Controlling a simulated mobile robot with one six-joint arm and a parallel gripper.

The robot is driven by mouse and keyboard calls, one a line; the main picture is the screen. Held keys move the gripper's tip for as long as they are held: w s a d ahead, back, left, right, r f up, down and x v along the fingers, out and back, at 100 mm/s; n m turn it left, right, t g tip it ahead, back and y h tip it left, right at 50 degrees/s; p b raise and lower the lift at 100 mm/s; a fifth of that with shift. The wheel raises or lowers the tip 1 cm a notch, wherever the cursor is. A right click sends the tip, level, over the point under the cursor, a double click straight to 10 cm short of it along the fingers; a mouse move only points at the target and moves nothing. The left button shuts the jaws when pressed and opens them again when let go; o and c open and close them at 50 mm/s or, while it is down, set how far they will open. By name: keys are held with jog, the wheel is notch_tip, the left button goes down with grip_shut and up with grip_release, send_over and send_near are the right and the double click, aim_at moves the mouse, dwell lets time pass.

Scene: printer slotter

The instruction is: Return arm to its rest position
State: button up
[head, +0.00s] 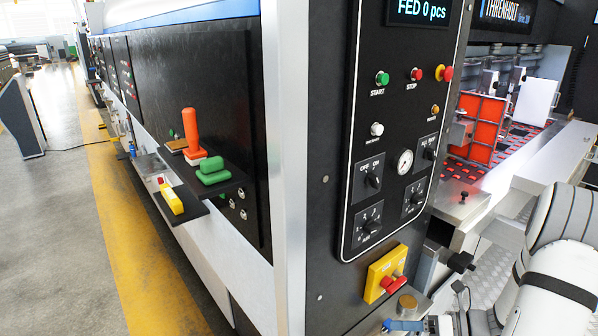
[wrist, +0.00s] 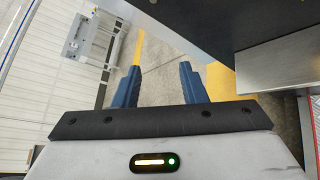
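My gripper (wrist: 160,75) shows in the wrist view with its two blue fingers well apart. Nothing is between the fingers; the grey floor and a yellow floor line show beyond them. In the head view my white arm with dark bands (head: 555,255) is at the lower right, beside the machine's front.
The control panel (head: 392,140) with buttons, gauge and dials stands in the middle. A yellow box with a red switch (head: 387,273) sits below it. A shelf (head: 215,210) at left carries green and orange items. A red-slotted feed bed (head: 510,140) lies at right. The left aisle floor is open.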

jog(key=s+a+r+n+h, duration=0.3)
jog(key=s+r+n+h, duration=0.1)
jog(key=n, duration=0.6)
jog(key=s+a+r+n+g+h, duration=0.1)
jog(key=s+a+r+n+h, duration=0.2)
jog(key=n, duration=0.8)
jog(key=s+a+r+n+h, duration=0.3)
jog(key=s+r+n+h, duration=0.3)
jog(key=r+n, duration=0.4)
jog(key=shift+s+a+n+g+h, duration=0.15)
jog(key=shift+s+n+g+h, duration=0.15)
jog(key=shift+s+n+h, duration=0.15)
jog(key=shift+f, duration=0.1)
